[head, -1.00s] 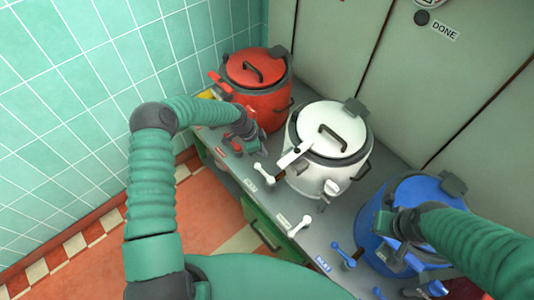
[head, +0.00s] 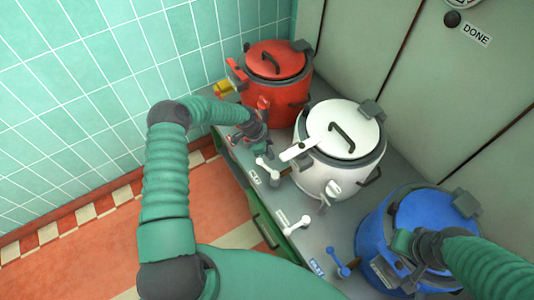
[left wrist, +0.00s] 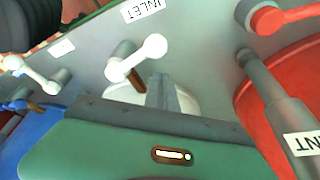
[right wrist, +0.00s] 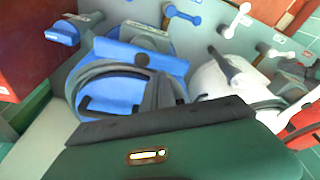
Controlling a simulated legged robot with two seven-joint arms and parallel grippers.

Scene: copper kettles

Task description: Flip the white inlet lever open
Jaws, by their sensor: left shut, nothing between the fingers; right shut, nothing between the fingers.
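The white inlet lever (head: 267,168) sits on the grey counter in front of the white kettle (head: 338,180). In the left wrist view the white inlet lever (left wrist: 137,58) has a round knob and lies beside an INLET label (left wrist: 144,9). My left gripper (head: 261,150) is shut and empty, just behind the lever in the head view; I cannot tell whether they touch. Its fingers (left wrist: 162,93) show just below the lever in the left wrist view. My right gripper (right wrist: 165,92) is shut and empty over the blue kettle (right wrist: 115,65).
A second white lever (head: 292,222) stands further along the counter (head: 300,245), with a blue lever (head: 337,262) beyond it. The red kettle (head: 277,90) is behind my left gripper. Green wall panels and a tiled wall bound the counter.

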